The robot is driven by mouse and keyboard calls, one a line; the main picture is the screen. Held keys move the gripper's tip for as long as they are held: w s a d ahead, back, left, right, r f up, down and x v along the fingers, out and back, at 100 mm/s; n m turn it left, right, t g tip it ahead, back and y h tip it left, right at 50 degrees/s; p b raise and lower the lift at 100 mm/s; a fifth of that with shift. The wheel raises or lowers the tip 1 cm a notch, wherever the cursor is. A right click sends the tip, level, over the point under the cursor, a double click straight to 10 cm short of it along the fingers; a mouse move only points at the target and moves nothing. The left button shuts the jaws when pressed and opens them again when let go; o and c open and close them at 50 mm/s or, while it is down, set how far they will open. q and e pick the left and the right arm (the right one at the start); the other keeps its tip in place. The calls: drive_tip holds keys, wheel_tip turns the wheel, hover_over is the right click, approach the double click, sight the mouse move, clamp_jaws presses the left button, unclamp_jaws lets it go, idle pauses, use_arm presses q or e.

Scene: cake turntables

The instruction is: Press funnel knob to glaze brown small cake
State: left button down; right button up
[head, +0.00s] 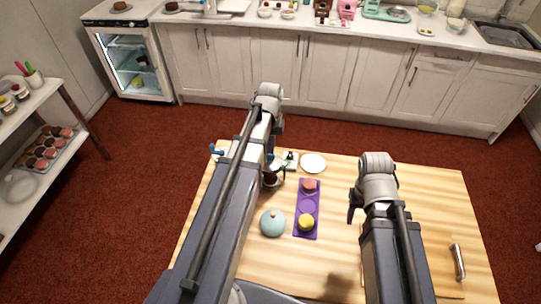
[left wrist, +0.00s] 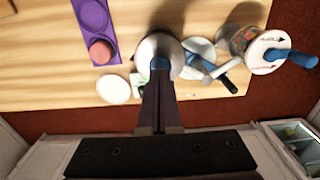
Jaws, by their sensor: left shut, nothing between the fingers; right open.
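My left gripper (left wrist: 159,78) is shut and empty in the left wrist view. Its fingertips are at the blue knob (left wrist: 160,63) on top of the round pale funnel (left wrist: 150,47); whether they touch it I cannot tell. In the head view my left arm partly covers the funnel. A dark brown shape (head: 270,179) shows below it, probably the brown small cake, but it is too small and covered to be sure. My right gripper (head: 356,207) is open, above the table to the right of the purple tray (head: 317,204).
The purple tray holds a pink cake (head: 309,185) and a yellow cake (head: 306,223). A light blue round object (head: 272,223) stands left of it. A white plate (head: 313,162) lies behind. A blue-handled container (left wrist: 270,52) is near the funnel. The table's right side is mostly clear.

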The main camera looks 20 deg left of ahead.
sight(270, 156)
use_arm(q)
drive_tip(key=shift+f, duration=0.15)
drive_tip(key=shift+f+b, duration=0.75)
drive_tip(key=shift+b, duration=0.1)
drive_tip(key=shift+f+b, duration=0.35)
drive_tip(key=shift+b, duration=0.05)
idle(0.5)
drive_tip(key=shift+r+p, duration=0.4)
drive_tip(key=shift+f+b, duration=0.5)
idle(0.9)
idle(0.4)
wheel_tip(270, 156, up, 7)
drive_tip(key=p, duration=0.7)
drive_tip(key=shift+r, duration=0.1)
